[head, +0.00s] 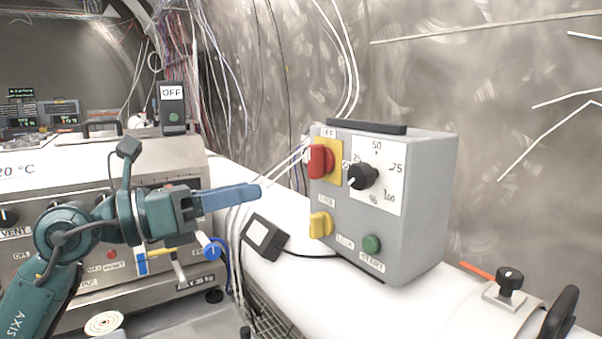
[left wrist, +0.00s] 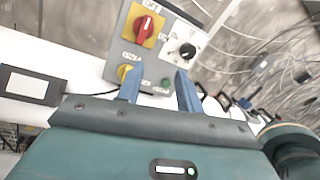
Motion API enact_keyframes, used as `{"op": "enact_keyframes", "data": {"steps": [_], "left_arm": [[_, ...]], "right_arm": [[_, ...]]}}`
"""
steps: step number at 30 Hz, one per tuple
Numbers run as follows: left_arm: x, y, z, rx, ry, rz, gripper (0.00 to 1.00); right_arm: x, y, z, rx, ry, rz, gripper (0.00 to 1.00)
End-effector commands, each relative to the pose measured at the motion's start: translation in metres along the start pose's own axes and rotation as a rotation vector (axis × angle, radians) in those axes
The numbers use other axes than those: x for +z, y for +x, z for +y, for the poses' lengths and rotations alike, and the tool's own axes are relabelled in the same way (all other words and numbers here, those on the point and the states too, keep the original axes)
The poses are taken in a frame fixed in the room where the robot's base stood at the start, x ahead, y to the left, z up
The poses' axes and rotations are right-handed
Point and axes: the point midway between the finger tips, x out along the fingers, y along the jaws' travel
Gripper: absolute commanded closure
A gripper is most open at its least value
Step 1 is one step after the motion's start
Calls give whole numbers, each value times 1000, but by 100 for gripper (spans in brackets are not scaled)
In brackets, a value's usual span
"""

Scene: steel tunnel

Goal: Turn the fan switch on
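A grey control box (head: 415,225) stands on a white surface, right of centre in the head view. A red rotary switch (head: 319,161) on a yellow plate sits at its upper left; it also shows in the left wrist view (left wrist: 146,25). A black dial (head: 363,176), a small yellow knob (head: 320,225) and a green button (head: 371,244) share that front face. No label reading "fan" is legible. My left gripper (head: 258,191) is left of the box, its blue fingers pointing at it, apart from the controls. The left wrist view shows the fingers (left wrist: 158,88) spread and empty.
A small black-edged box with a white face (head: 264,237) lies left of the control box, with a black cable. A steel panel (head: 100,210) with knobs is behind my left arm. A dark unit marked OFF (head: 172,105) stands on it. A black-knobbed fitting (head: 510,282) is at lower right.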

Motion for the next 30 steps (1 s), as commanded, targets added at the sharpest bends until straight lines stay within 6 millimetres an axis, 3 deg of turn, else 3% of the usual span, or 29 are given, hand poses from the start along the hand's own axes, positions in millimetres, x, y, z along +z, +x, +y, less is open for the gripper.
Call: {"op": "enact_keyframes", "data": {"steps": [4, 10, 19, 24, 30], "left_arm": [[24, -9, 8, 113, 189, 57, 64], [33, -1, 12, 152, 239, 73, 64], [32, 57, 20, 148, 233, 71, 64], [29, 90, 25, 148, 234, 71, 64], [26, 112, 30, 149, 235, 71, 64]], "right_arm": [[2, 0, -2, -8, -1, 5, 64], [0, -3, -4, -13, -8, 3, 64], [-11, -11, -3, -4, -34, -7, 64], [-7, -12, 1, 6, -33, -31, 64], [-7, -11, 5, 23, -20, -39, 64]]}}
